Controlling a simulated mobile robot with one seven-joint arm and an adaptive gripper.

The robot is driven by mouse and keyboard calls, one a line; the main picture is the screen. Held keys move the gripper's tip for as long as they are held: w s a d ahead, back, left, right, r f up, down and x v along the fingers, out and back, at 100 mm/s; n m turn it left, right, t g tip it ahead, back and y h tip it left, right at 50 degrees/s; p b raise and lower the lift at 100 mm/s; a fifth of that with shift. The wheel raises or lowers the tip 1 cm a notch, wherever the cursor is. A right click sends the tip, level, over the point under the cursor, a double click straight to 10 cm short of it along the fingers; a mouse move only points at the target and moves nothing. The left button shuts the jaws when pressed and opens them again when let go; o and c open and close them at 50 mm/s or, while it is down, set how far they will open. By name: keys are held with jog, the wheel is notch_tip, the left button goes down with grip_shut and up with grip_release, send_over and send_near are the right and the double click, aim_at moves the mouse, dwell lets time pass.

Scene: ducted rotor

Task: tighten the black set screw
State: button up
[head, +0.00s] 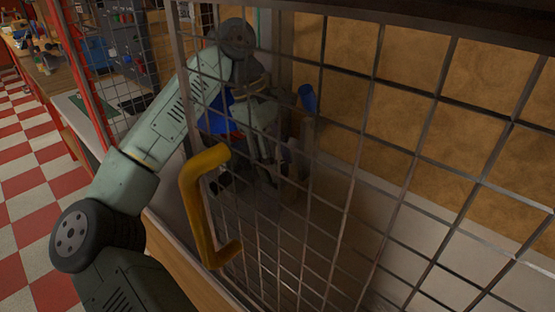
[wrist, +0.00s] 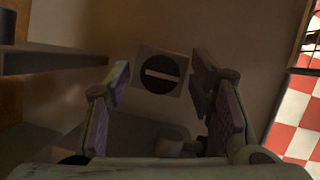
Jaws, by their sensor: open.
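The black set screw (wrist: 160,74) shows in the wrist view as a round black head with a pale, nearly level slot. It sits in a small grey square block (wrist: 143,57). My gripper (wrist: 161,68) is open, with one finger to the left and one to the right of the screw in the picture. Nothing is between the fingers, and I cannot tell how far the tips are from the block. In the head view my gripper (head: 268,178) is behind the wire mesh, dim and partly hidden; the screw cannot be made out there.
A wire mesh panel (head: 345,180) with a yellow handle (head: 196,205) stands in front of my gripper. A blue cylinder (head: 308,98) is close to my gripper's right. A tan wall panel (head: 400,90) is behind. In the wrist view a dark bar (wrist: 50,62) is at left.

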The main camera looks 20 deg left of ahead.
notch_tip(320, 180, up, 10)
dwell(0.7)
dwell(0.4)
